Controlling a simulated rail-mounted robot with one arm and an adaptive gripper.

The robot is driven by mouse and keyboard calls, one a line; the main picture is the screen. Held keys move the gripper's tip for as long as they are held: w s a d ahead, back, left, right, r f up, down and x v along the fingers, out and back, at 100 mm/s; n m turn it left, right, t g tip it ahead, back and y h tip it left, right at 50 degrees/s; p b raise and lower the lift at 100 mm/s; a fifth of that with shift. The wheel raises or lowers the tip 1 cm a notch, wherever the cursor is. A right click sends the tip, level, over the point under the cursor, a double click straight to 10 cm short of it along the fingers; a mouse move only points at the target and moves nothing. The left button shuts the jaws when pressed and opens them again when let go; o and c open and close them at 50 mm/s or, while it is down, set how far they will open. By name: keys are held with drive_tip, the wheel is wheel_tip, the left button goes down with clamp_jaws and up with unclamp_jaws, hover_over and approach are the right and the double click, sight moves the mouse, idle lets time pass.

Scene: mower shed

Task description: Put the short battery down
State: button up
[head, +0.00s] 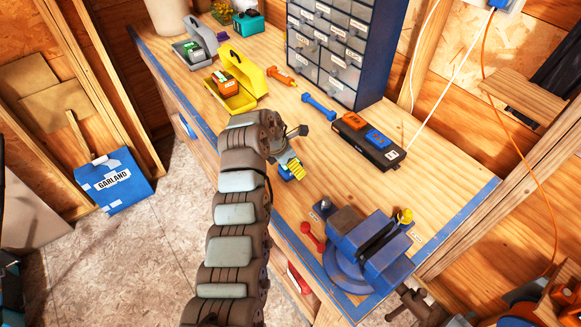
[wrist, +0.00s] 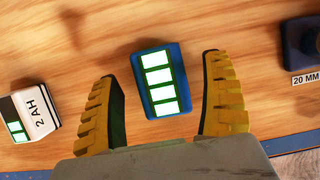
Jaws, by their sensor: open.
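A blue battery (wrist: 158,82) with a row of several lit green-white bars on its face is on the wooden bench top in the wrist view. It lies between the two yellow fingers of my gripper (wrist: 162,72), which are open with a gap on each side of it. In the head view my gripper (head: 292,167) points down over the bench's front part, and a bit of the blue battery (head: 285,174) shows beside its fingers. A second battery (wrist: 30,112), white and black and marked "2 AH", lies to the left in the wrist view.
A black charger (head: 365,143) holds an orange and a blue battery. A blue vise (head: 368,250) stands at the front right. A dark blue piece labelled "20 MM" (wrist: 305,45) is right of my gripper. A yellow holder (head: 250,82) and drawer cabinet (head: 335,50) stand farther back.

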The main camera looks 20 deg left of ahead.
drive_tip(key=shift+x, duration=1.3)
drive_tip(key=c, duration=1.4)
